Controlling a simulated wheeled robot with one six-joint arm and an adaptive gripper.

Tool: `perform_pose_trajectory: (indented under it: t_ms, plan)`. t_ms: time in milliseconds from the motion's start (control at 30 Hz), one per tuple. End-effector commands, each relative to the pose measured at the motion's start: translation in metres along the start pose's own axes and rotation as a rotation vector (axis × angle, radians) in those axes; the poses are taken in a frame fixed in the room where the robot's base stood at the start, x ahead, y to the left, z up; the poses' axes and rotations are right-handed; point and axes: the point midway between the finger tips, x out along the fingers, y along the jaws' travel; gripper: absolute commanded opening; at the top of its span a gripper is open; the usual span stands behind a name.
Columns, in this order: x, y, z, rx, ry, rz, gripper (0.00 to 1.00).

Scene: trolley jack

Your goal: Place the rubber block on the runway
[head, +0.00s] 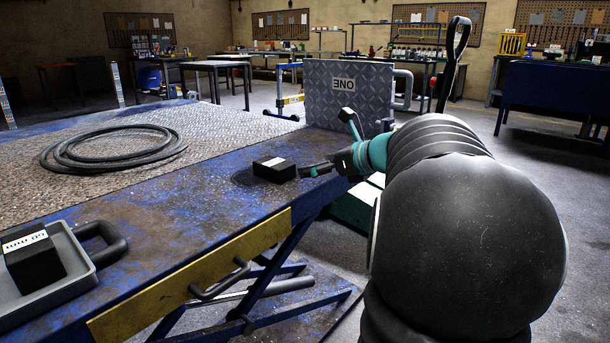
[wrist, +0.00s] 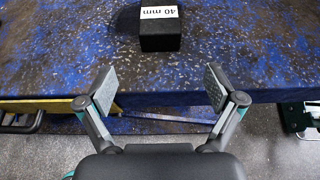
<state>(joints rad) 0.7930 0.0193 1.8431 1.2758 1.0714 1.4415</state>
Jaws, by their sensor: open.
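A black rubber block (head: 274,170) lies on the blue, worn table top near its right corner. It has a white label on top, which reads "40 mm" in the wrist view (wrist: 160,36). My gripper (head: 316,170) is at the table edge, just right of the block in the head view. In the wrist view the gripper (wrist: 160,88) is open and empty, its fingers spread, with the block ahead of them and apart from them. A grey textured metal surface (head: 215,140), perhaps the runway, covers the far left part of the table top.
A coiled dark hose (head: 110,150) lies on the textured surface. A grey tray (head: 75,262) at the front left holds another labelled black block (head: 32,262). An upright patterned plate (head: 345,105) with lettering stands at the table's far right end. The blue top around the block is clear.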

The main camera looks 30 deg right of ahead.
Motion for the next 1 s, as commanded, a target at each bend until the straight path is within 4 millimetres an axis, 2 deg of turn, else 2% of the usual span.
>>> perform_pose_trajectory:
  t_ms: [233,267,367,467,533,600,700,833,900,1000]
  plan:
    - [-0.002,0.005,0.000,-0.020,0.008,0.007,0.92]
    - [0.000,0.011,-0.001,-0.040,0.017,0.013,0.92]
    - [0.006,0.046,-0.007,-0.187,0.075,0.057,0.92]
    - [0.010,0.104,-0.022,-0.460,0.167,0.144,0.92]
    - [0.008,0.148,-0.039,-0.699,0.233,0.221,0.92]
    - [0.001,0.188,-0.059,-0.948,0.288,0.308,0.92]
    - [-0.015,0.234,-0.090,-1.308,0.345,0.437,0.92]
    - [-0.042,0.277,-0.131,-1.785,0.385,0.611,0.92]
    - [-0.056,0.291,-0.151,-2.029,0.391,0.703,0.92]
    - [-0.073,0.302,-0.174,-2.325,0.389,0.817,0.92]
